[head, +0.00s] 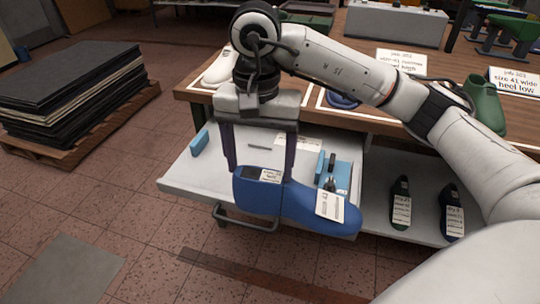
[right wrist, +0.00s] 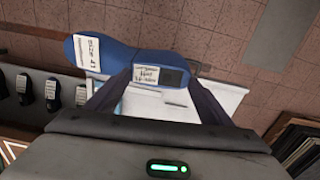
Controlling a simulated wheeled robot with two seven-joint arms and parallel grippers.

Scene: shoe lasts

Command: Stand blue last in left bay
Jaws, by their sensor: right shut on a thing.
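The blue last (head: 295,203) has white labels and is held in the air in front of the bench, lying roughly level with its toe to the right. My right gripper (head: 260,172) points down and is shut on its heel end. In the right wrist view the blue last (right wrist: 115,58) lies across the fingers (right wrist: 152,92), and one label reads size 41. White-outlined bays show on the wooden bench top (head: 325,98), partly hidden by my right arm. I cannot tell which one is the left bay. My left gripper is not in view.
A white last (head: 219,68), a green last (head: 485,105) and a mostly hidden blue object (head: 342,101) are on the bench. Job cards (head: 515,82) lie there too. A pulled-out grey tray (head: 190,175) with blue tools is under the held last. Dark lasts (head: 401,203) lie at right.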

